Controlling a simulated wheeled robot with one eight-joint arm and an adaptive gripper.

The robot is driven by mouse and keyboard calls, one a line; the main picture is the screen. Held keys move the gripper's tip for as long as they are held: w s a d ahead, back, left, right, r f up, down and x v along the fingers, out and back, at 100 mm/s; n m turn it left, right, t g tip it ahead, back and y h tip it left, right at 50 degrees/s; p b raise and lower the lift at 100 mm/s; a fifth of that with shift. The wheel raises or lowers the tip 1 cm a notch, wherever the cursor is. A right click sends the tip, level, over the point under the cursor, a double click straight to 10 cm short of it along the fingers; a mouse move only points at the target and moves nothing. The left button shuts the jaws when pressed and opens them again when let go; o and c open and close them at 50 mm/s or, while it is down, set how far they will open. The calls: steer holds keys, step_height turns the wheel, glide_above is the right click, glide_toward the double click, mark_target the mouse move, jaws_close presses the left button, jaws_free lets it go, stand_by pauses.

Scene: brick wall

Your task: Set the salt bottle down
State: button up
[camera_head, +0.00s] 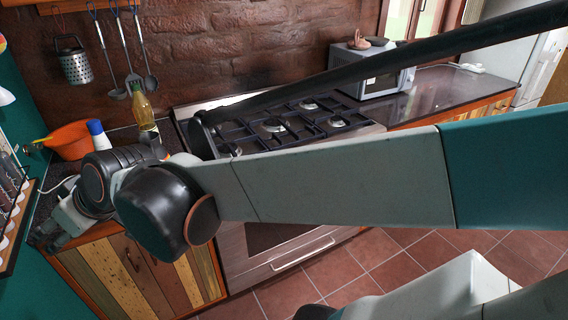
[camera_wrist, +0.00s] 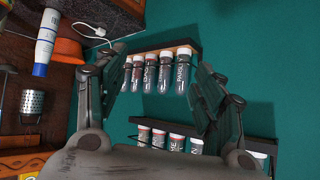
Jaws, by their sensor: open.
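Several spice jars stand on an upper wall rack (camera_wrist: 190,46) in the wrist view, and more stand on a lower rack (camera_wrist: 262,143). One upper jar (camera_wrist: 183,72) has a label that seems to read "PAPRIKA". I cannot tell which jar is the salt bottle, as the other labels are hard to read. My gripper (camera_wrist: 163,88) is open, its two fingers spread in front of the racks. I see no bottle held between them. In the head view, my gripper (camera_head: 55,228) is at the left, beside the spice jars (camera_head: 14,205) near the teal wall.
A white bottle with blue (camera_head: 97,134) stands by an orange bowl (camera_head: 69,140) and a yellow oil bottle (camera_head: 143,112) on the counter. A gas stove (camera_head: 273,125) is to the right, with a microwave (camera_head: 378,75) beyond. Utensils and a grater (camera_head: 76,67) hang on the brick wall.

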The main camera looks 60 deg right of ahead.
steer(key=s+d+f+g+h, duration=0.1)
steer(key=s+f, duration=0.1)
steer(key=s, duration=0.5)
steer(key=s+d+f+m+g+h, duration=0.1)
steer(key=s+d+f+g, duration=0.1)
steer(key=s, duration=0.4)
steer(key=shift+s+f+m, duration=0.3)
steer(key=shift+s+f, duration=0.05)
steer(key=shift+f, duration=0.4)
